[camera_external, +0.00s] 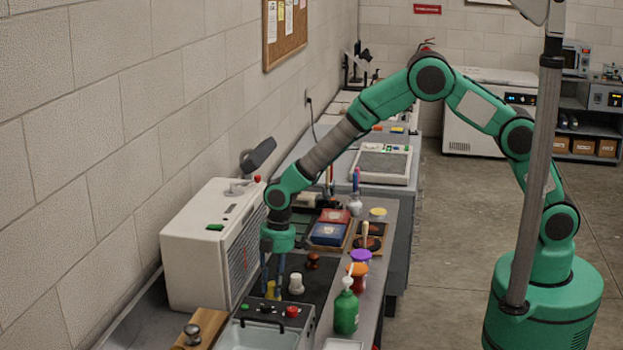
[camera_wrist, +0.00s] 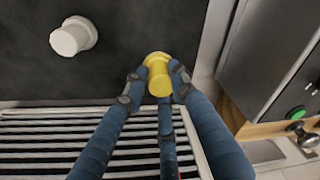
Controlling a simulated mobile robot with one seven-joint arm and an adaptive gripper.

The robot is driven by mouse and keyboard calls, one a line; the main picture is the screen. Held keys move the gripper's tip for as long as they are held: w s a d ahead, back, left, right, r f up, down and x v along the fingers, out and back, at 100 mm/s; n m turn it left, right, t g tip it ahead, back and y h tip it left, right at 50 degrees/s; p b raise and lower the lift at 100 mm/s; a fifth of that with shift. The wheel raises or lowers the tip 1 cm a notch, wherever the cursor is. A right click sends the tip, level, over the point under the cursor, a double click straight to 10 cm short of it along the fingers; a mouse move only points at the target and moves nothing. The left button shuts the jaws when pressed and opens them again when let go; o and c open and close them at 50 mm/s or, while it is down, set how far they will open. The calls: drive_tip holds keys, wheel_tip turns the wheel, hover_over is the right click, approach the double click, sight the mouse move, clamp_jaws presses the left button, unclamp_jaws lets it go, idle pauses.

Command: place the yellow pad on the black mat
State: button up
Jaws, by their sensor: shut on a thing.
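The yellow pad (camera_wrist: 158,78), a small round piece with a wider rim, is between my gripper's (camera_wrist: 158,84) blue fingers in the wrist view. My gripper is shut on it. In the outside view my gripper (camera_external: 272,288) points down at the bench beside the white machine, and the yellow pad (camera_external: 270,290) shows as a small patch between the fingers. The black mat (camera_wrist: 130,20) lies under and beyond the pad in the wrist view; it also shows on the bench in the outside view (camera_external: 322,277). I cannot tell whether the pad touches the mat.
A white knob-shaped piece (camera_wrist: 72,37) and a brown one (camera_external: 313,260) stand on the mat. The white machine (camera_external: 205,245) is close on the left. A grey unit with buttons (camera_external: 262,325) is in front. A green pump bottle (camera_external: 346,310) and jars stand right.

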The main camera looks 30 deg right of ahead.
drive_tip(key=shift+f, duration=1.9)
drive_tip(key=shift+f, duration=0.1)
drive_tip(key=o, duration=1.1)
drive_tip(key=shift+c, duration=0.2)
wheel_tip(320, 180, up, 12)
drive_tip(key=d, duration=0.1)
drive_tip(key=shift+d, duration=0.25)
drive_tip(key=shift+w, duration=0.1)
